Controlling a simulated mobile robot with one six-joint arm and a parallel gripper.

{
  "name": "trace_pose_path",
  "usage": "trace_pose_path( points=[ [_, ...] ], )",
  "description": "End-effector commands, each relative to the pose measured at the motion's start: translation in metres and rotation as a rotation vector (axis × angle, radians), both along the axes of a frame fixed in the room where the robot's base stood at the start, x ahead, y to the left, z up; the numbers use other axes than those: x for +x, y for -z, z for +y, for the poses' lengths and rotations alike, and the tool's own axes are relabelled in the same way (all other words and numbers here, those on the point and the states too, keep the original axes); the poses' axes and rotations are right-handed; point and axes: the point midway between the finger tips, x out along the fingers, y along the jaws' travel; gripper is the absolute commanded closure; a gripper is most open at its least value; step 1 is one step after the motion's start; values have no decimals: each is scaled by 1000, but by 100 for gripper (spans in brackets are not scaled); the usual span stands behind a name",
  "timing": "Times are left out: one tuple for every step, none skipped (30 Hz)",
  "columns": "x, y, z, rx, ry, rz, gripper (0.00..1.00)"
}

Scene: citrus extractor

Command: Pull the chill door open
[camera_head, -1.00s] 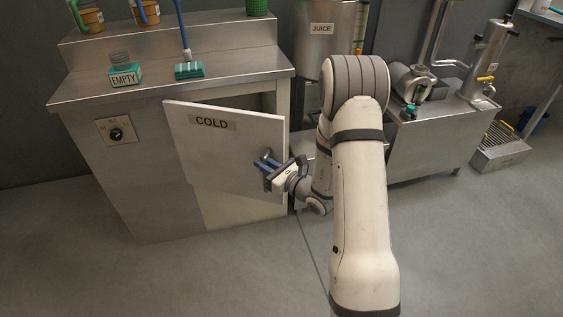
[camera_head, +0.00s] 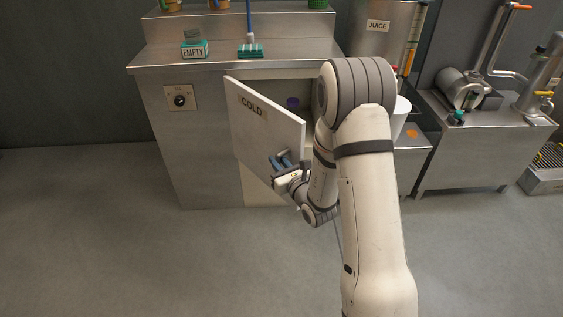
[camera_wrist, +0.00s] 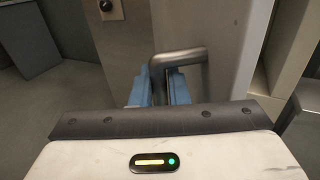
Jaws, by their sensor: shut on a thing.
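The chill door (camera_head: 262,122) is a pale panel with a COLD label, hinged on its left side and swung partly open from the steel cabinet. My gripper (camera_head: 283,162) is at the door's lower right part. In the wrist view, the blue fingers of my gripper (camera_wrist: 158,88) are shut around the grey metal door handle (camera_wrist: 182,57). The door panel also shows in the wrist view (camera_wrist: 225,50). Inside the opening, a small purple-blue item (camera_head: 292,102) is visible; the rest of the interior is mostly hidden by the door and my arm.
The steel cabinet (camera_head: 170,140) has a dial (camera_head: 180,97) on its front. An EMPTY-labelled container (camera_head: 194,47) and a teal brush (camera_head: 250,50) are on top. A juice tank (camera_head: 380,35) and a metal bench (camera_head: 470,150) stand right. The floor (camera_head: 120,240) before the cabinet is clear.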

Motion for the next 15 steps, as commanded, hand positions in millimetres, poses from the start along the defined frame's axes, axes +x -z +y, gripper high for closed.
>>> trace_pose_path(
  points=[
    [0, 0, 0, 0, 1, 1, 100],
    [0, 0, 0, 0, 1, 1, 100],
    [0, 0, 0, 0, 2, 1, 100],
    [1, 0, 0, 0, 2, 1, 100],
    [1, 0, -1, 0, 2, 1, 100],
    [1, 0, -1, 0, 2, 0, 100],
    [1, 0, -1, 0, 2, 0, 100],
    [1, 0, -1, 0, 2, 0, 100],
    [1, 0, -1, 0, 2, 0, 84],
    [1, 0, -1, 0, 2, 0, 82],
    [1, 0, -1, 0, 2, 0, 79],
    [1, 0, -1, 0, 2, -1, 76],
    [1, 0, -1, 0, 2, -1, 74],
    [1, 0, -1, 0, 2, -1, 71],
    [1, 0, -1, 0, 2, -1, 68]
  ],
)
